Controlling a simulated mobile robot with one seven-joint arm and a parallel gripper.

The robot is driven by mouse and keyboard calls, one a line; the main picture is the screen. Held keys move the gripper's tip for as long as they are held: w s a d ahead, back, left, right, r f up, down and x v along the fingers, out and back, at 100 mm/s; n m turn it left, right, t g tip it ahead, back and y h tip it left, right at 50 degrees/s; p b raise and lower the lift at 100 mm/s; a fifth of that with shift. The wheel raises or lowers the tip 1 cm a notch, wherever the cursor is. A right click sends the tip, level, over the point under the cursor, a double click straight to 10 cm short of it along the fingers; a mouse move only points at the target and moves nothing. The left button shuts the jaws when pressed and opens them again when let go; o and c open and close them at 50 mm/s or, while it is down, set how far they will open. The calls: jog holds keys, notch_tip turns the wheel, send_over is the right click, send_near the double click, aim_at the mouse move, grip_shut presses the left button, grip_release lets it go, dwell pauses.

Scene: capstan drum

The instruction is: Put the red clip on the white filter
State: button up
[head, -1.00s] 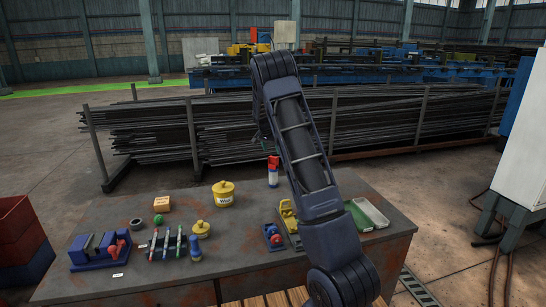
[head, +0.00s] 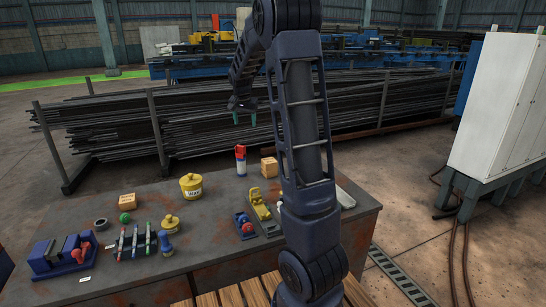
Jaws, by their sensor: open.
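I cannot single out the red clip for sure. A red piece (head: 82,251) with a rounded, clip-like shape sits at the blue vice at the table's left end. Another red part (head: 246,226) sits on a small blue block near the middle front. The white filter is not clear either; a small white object (head: 280,207) shows partly behind my arm, its shape mostly hidden. A white cylinder with a red top (head: 240,160) stands at the back of the table. My gripper (head: 244,118) is open and empty, raised in front of the bar rack, well above the table.
The grey table (head: 215,250) also bears a yellow pot (head: 191,186), a smaller yellow can (head: 170,223), a green ball (head: 125,217), a rack of pens (head: 135,242) and boxes (head: 268,167). My arm hides part of the table's right side. Bare tabletop lies around the middle.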

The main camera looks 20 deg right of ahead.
jog(key=s+r+n, duration=0.2)
jog(key=s+r, duration=0.3)
jog(key=s, duration=0.6)
jog(key=s+a+f+n, duration=0.1)
jog(key=s+a+n, duration=0.1)
jog(key=s, duration=1.3)
jog(key=s+a+f+n+t+y, duration=0.1)
jog(key=s+a+n, duration=0.1)
jog(key=s, duration=1.4)
jog(key=shift+s+f+n, duration=0.15)
jog(key=shift+f+n, duration=0.1)
jog(key=shift+n, duration=0.25)
